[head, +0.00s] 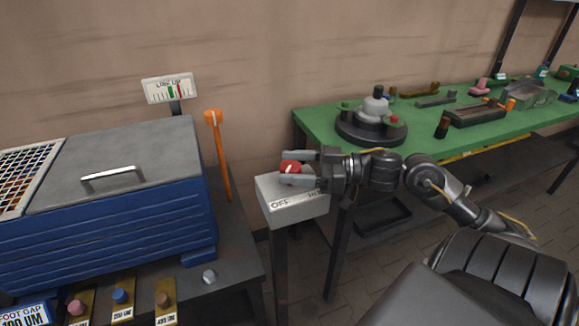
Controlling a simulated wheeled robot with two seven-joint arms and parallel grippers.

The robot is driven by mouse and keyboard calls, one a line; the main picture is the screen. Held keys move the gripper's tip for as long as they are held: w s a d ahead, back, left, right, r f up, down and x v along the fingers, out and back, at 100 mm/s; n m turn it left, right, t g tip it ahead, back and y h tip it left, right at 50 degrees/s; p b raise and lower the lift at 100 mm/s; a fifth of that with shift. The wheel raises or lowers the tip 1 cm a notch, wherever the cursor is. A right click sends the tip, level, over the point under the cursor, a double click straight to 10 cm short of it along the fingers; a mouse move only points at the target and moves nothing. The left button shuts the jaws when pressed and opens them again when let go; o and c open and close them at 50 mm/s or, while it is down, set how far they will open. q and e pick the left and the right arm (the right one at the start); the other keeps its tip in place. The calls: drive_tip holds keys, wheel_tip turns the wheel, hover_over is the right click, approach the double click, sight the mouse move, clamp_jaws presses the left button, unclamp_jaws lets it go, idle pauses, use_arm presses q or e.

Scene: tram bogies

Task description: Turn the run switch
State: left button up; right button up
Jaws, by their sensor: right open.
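The run switch is a red knob (290,167) on top of a pale grey box (293,207) that stands on a dark post. "OFF" is printed on the left of the box front; the lettering on the right is too small to read. My right gripper (292,168) reaches in from the right with its fingers open, one on the far side and one on the near side of the knob. The near finger covers the lower part of the knob. I cannot tell whether the fingers touch it. My left gripper is not in view.
A blue machine (110,235) with a grey lid stands at the left. An orange lever (220,155) rises beside it, with a gauge sign (169,88) behind. A green bench (440,133) with several parts stands behind my right arm. Floor shows below the bench.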

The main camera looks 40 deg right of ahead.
drive_tip(key=shift+w+a, duration=0.35)
drive_tip(key=c, duration=1)
drive_tip(key=shift+r, duration=0.1)
